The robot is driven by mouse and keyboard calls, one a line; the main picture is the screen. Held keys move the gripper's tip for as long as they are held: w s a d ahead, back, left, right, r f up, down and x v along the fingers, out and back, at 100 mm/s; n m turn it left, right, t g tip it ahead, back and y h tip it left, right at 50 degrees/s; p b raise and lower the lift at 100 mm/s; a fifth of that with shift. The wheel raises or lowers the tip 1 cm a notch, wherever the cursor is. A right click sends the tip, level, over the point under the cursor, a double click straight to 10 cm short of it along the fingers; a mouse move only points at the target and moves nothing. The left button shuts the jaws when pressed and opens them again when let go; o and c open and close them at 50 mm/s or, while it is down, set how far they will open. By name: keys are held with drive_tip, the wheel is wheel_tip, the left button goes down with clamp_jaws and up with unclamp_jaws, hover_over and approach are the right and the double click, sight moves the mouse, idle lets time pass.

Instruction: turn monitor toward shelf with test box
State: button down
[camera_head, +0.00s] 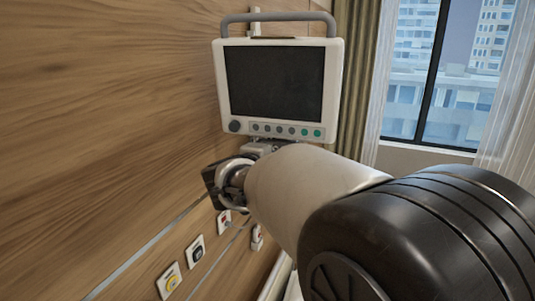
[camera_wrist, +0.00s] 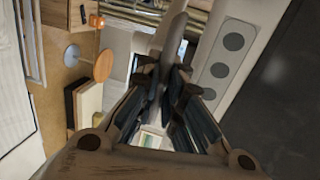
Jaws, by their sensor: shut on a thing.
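The monitor (camera_head: 279,84) has a white case, a dark screen, a row of buttons below it and a grey handle on top. It is mounted by the wood wall, its screen facing the head camera. In the wrist view, a pale panel with three grey round parts (camera_wrist: 228,48) lies beside a dark surface at the right; this looks like the monitor close up. My gripper (camera_wrist: 167,78) is shut on a slim greyish part there. Which part of the monitor this is, I cannot tell. In the head view my arm covers the area below the monitor, and the fingertips cannot be made out.
Wall sockets (camera_head: 195,250) line the wood wall below left. A curtain (camera_head: 356,70) and a window (camera_head: 440,80) are at the right. The wrist view shows round-topped stools (camera_wrist: 103,65), a cabinet (camera_wrist: 86,105) and floor. I cannot identify the test box or its shelf.

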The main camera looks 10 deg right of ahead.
drive_tip(key=shift+f, duration=0.1)
drive_tip(key=c, duration=1.9)
unclamp_jaws()
drive_tip(key=shift+s+a, duration=0.1)
drive_tip(key=shift+s, duration=0.1)
drive_tip(key=shift+o, duration=1)
drive_tip(key=shift+w, duration=0.1)
drive_tip(key=v, duration=1.2)
